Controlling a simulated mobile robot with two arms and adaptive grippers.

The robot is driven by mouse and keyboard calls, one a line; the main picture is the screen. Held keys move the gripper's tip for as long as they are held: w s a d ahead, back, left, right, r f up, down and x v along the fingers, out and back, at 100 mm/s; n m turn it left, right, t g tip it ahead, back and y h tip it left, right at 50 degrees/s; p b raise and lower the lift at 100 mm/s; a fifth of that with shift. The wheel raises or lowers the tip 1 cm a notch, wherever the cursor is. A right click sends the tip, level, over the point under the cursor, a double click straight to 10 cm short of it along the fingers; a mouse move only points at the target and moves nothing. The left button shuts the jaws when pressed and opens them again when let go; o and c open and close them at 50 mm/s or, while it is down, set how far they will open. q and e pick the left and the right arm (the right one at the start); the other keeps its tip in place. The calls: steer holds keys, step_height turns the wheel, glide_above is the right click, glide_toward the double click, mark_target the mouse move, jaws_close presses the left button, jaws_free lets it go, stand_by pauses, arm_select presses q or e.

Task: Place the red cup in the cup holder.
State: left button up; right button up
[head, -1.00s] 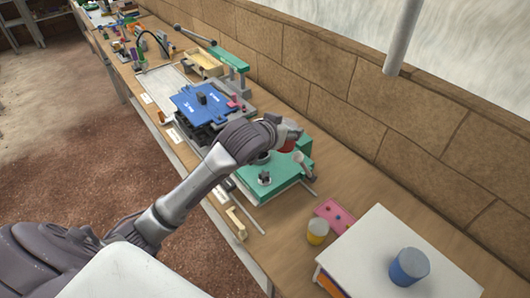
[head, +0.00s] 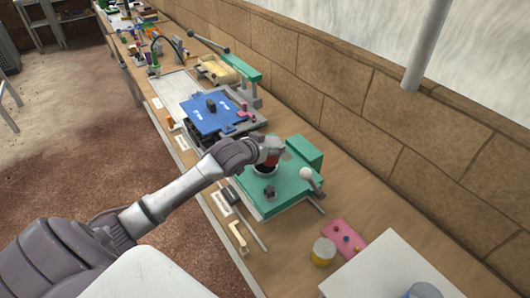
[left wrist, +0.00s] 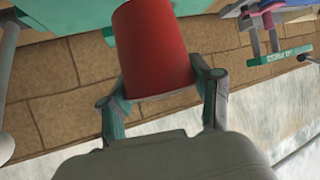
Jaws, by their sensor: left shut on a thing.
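The red cup (head: 272,159) is held by my left gripper (head: 268,148) over the green board (head: 286,191). The cup fills the top middle of the left wrist view (left wrist: 152,48), with a finger on either side of it. My left gripper is shut on it. A pale round ring with a dark inside (head: 263,172), which looks like the cup holder, sits on the board just below the cup. The gripper and cup partly hide it. I cannot tell whether the cup touches the ring or is inside it. My right gripper is not in view.
A lever with a white ball (head: 307,174) and a small dark knob (head: 270,192) stand on the board. A green block (head: 304,151) is behind. A stone wall (head: 350,130) runs along the bench's back.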

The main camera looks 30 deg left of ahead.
arm_select(q)
steer(key=shift+w+a+f, duration=0.25)
steer(key=shift+a+f, duration=0.4)
steer(key=shift+a, duration=0.3)
steer(key=shift+a+f, duration=0.1)
steer(key=shift+f, duration=0.2)
step_height(320, 180, down, 3)
steer(key=shift+s+f+p, duration=0.1)
steer(key=shift+p, duration=0.6)
steer(key=shift+f, duration=0.2)
steer(key=shift+f, duration=0.15)
steer(key=o, duration=1.1)
